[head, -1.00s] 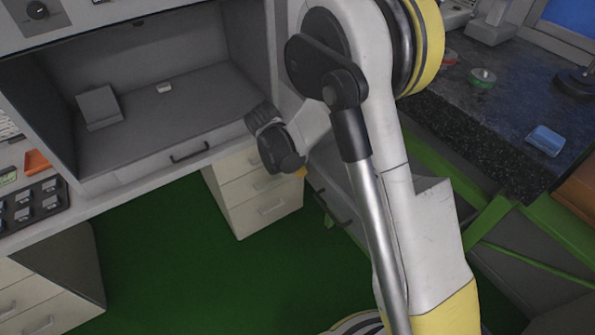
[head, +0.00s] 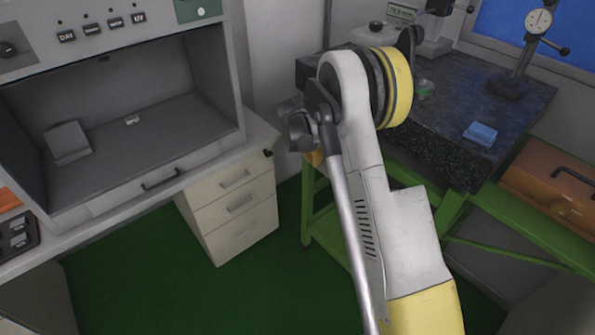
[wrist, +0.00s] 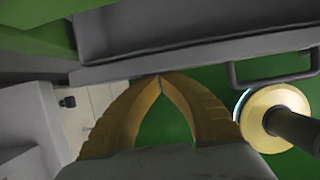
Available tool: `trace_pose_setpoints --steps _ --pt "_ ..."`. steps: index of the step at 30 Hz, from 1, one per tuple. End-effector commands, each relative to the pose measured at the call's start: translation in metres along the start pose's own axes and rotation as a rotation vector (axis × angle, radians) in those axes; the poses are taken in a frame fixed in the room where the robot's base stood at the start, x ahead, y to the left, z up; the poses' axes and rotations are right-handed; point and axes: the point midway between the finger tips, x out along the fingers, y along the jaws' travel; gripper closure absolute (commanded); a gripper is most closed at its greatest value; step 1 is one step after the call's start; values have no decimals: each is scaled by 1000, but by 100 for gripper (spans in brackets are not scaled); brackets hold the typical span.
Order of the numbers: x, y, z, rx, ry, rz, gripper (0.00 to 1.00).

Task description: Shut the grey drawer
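In the wrist view, the grey drawer (wrist: 200,55) stretches across the top, pulled out, with its long front panel and a dark bar handle (wrist: 272,78) at the right. My gripper (wrist: 160,78) has its two yellow fingers shut, tips together and nothing between them. The tips overlap the lower edge of the drawer front; I cannot tell whether they touch it. In the head view my arm covers the middle, and I cannot make out the drawer there. Only a bit of yellow shows below my wrist, so the fingers are mostly hidden.
A dark stone-topped bench (head: 445,140) on a green frame (head: 452,212) stands at the right. A beige drawer cabinet (head: 235,205) stands left of my arm. An orange toolbox (head: 550,190) sits at the far right. Green floor (head: 160,285) is open at lower left.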

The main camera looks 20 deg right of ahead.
Motion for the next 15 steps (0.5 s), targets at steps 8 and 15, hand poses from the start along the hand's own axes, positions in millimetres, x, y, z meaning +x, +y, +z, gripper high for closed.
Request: trace_pose_setpoints --steps 8,15 --pt "18 0 44 2 0 0 100" --pt "24 0 58 1 0 0 100"
